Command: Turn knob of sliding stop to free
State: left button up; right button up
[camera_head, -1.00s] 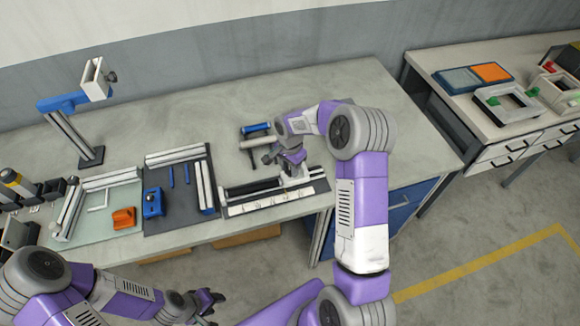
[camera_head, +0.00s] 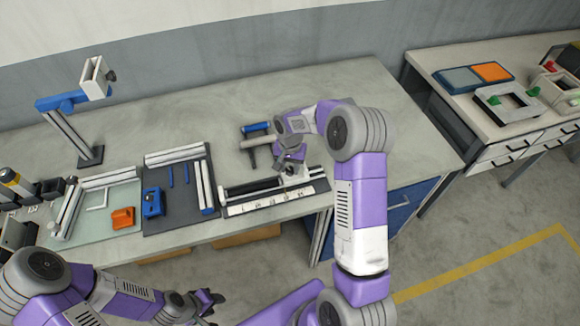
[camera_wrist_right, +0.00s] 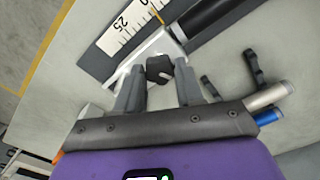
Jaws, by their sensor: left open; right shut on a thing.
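The sliding stop (camera_wrist_right: 130,60) is a light block on the dark rail (camera_wrist_right: 215,25) beside a scale strip marked 25 (camera_wrist_right: 120,30). Its black knob (camera_wrist_right: 158,69) has a pale notch on one side. My right gripper (camera_wrist_right: 157,80) is shut on the knob, one finger on each side. In the head view, my right gripper (camera_head: 288,168) is at the right end of the rail fixture and hides the knob; part of the stop (camera_head: 303,180) shows. My left gripper (camera_head: 207,302) is open and empty, low in front of the bench.
Behind the fixture lie a blue-handled tool (camera_head: 256,127) and a grey T-shaped piece (camera_head: 256,146). A dark mat (camera_head: 180,220) with a blue block (camera_head: 153,201) is to the left. The bench behind (camera_head: 230,95) is clear.

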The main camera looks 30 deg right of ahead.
jog(key=n, duration=0.4)
jog(key=shift+n, duration=0.3)
jog(key=n, duration=0.3)
jog(key=shift+r+n, duration=0.1)
jog(key=shift+n, duration=0.3)
jog(key=n, duration=0.7)
jog(key=shift+p, duration=0.3)
jog(key=n, duration=0.3)
jog(key=shift+n+p, duration=0.3)
jog(key=shift+n, duration=0.1)
jog(key=n, duration=0.3)
jog(key=shift+n+p, duration=0.3)
jog(key=shift+p, duration=0.1)
jog(key=n+p, duration=0.1)
jog(key=n, duration=0.2)
jog(key=shift+n, duration=0.3)
jog(key=n+p, duration=0.1)
jog(key=n, duration=0.3)
